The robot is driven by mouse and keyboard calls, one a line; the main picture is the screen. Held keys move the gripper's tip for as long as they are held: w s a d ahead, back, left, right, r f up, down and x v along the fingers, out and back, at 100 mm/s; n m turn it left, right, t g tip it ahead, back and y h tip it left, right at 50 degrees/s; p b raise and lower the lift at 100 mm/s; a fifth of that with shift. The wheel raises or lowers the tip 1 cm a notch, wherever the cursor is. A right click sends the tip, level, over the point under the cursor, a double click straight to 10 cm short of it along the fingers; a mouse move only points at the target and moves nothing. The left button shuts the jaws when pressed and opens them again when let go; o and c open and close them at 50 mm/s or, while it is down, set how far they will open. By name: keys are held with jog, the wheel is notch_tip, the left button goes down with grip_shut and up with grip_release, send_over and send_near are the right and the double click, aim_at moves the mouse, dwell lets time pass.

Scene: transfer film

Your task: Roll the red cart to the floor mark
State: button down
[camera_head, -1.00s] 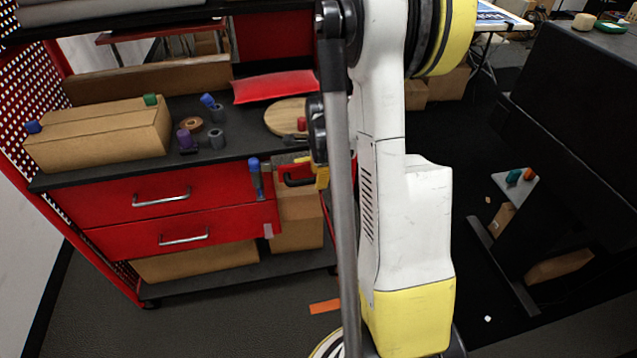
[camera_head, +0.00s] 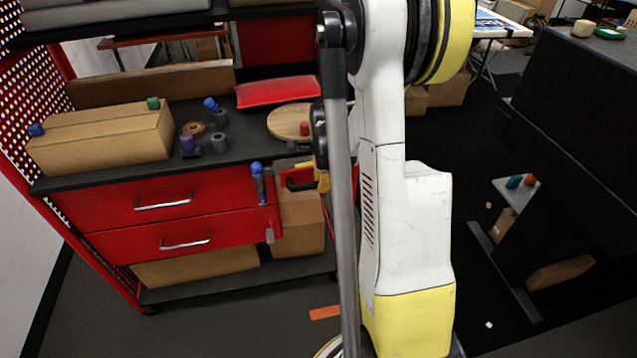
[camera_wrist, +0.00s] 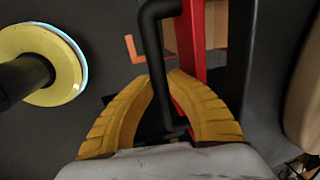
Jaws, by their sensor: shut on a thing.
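The red cart (camera_head: 110,208) stands on the left in the head view, with two red drawers, a dark top and a low shelf. The orange floor mark (camera_head: 325,312) lies on the dark floor in front of the cart's lower right corner, partly hidden by my arm. An orange corner-shaped mark also shows in the wrist view (camera_wrist: 134,50). My gripper (camera_wrist: 166,80) has its yellow fingers closed around a black bar handle (camera_wrist: 155,45) beside a red upright. In the head view my arm hides most of the grip.
A cardboard box (camera_head: 100,142), spools, a red pouch (camera_head: 278,91) and a round wooden board (camera_head: 291,122) sit on the cart top. Boxes stand on its low shelf (camera_head: 230,283). A black bench (camera_head: 590,110) stands at right. Some dark floor is open in front.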

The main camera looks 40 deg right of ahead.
jog(key=shift+s+d, duration=0.35)
jog(key=shift+d, duration=0.15)
jog(key=c, duration=1.6)
grip_release()
jog(key=shift+w+a, duration=0.1)
notch_tip(320, 180, up, 12)
jog(key=s+a, duration=0.1)
jog(key=s, duration=0.1)
jog(key=shift+a+f, duration=0.15)
